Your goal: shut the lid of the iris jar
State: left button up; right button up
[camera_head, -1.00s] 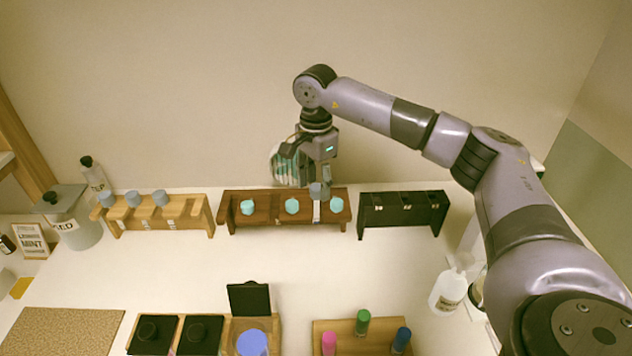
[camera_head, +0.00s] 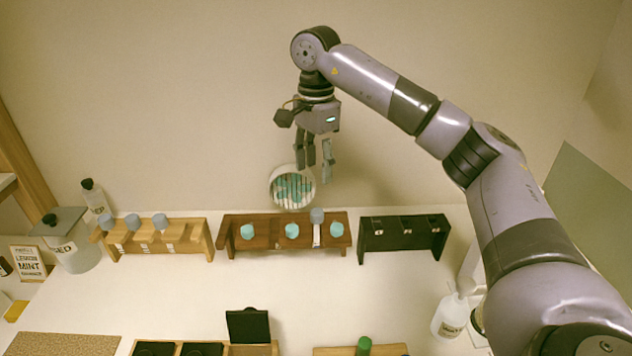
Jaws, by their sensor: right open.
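A black lid (camera_head: 248,326) stands open and upright at the bottom edge, behind a jar in a wooden holder (camera_head: 264,349). The jar's body is cut off by the picture's lower edge, and no iris label shows. Two shut black lids (camera_head: 155,349) (camera_head: 202,349) lie to its left, partly cut off. My right gripper (camera_head: 316,168) is open and empty, in the air above the brown rack, far behind the open lid. My left gripper is not in view.
Brown rack (camera_head: 268,242) holds teal-capped bottles and one grey-capped bottle (camera_head: 317,217). Light wooden rack (camera_head: 190,245) and black rack (camera_head: 385,232) flank it. A round container (camera_head: 292,204) stands behind. A white bottle (camera_head: 447,317) is at right. The middle counter is clear.

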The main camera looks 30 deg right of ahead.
aim_at(250, 325)
jog(key=k, duration=2)
